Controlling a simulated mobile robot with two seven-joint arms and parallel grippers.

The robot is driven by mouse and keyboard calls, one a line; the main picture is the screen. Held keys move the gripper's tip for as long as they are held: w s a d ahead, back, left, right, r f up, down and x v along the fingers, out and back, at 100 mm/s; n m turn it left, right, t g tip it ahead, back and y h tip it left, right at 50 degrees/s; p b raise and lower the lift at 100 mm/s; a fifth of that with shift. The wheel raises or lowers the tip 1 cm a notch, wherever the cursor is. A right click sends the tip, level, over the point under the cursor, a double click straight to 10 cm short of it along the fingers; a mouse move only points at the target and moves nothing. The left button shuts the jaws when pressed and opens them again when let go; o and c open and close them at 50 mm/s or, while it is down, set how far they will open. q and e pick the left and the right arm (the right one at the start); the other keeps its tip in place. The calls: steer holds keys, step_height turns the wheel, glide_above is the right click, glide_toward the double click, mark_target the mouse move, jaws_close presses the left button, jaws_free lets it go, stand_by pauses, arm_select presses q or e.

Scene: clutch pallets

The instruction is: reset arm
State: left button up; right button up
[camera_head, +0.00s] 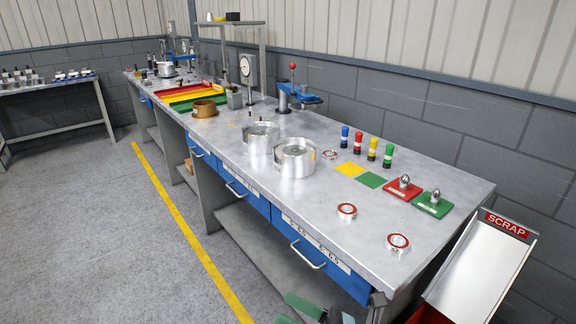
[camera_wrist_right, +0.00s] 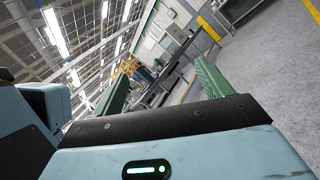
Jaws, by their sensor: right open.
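My right gripper (camera_head: 294,311) shows at the bottom edge of the head view, with parts of its green fingers in front of the bench's lower shelf. In the right wrist view, its two green fingers (camera_wrist_right: 162,72) stand wide apart with nothing between them. It is open and empty, clear of the bench top. The wrist view looks out over the hall, tilted, with no bench parts between the fingers. My left gripper is not in either view.
A metal workbench (camera_head: 240,189) with blue drawers runs along the wall. It holds two silver round housings (camera_head: 295,158), red-rimmed rings (camera_head: 397,243), coloured bottles and red and green blocks. A SCRAP chute (camera_head: 480,270) stands at the right. The floor (camera_head: 100,230) at left is free.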

steer(key=s+d+f+m+t+h+p, duration=0.15)
steer(key=d+f+m+t+h, duration=0.4)
steer(key=m, duration=0.75)
steer(key=s+d+f+m+t+h, duration=0.3)
steer(key=d+f+m+h, duration=0.4)
steer(key=m, duration=0.6)
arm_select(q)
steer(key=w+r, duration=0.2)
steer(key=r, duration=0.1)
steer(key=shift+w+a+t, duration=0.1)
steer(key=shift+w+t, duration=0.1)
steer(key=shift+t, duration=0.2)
arm_select(e)
steer(key=s+d+f+m+g+h, duration=0.2)
steer(key=s+d+f+m+g, duration=0.1)
steer(key=s+f+m, duration=0.4)
steer(key=s+d+f+m+g+h, duration=0.3)
steer(key=s+f+m+g, duration=0.1)
steer(key=s+f+m, duration=0.3)
steer(key=s+f, duration=0.2)
steer(key=s, duration=0.2)
steer(key=shift+s+d+g, duration=0.2)
steer(key=shift+s+g, duration=0.15)
steer(key=shift+f, duration=0.1)
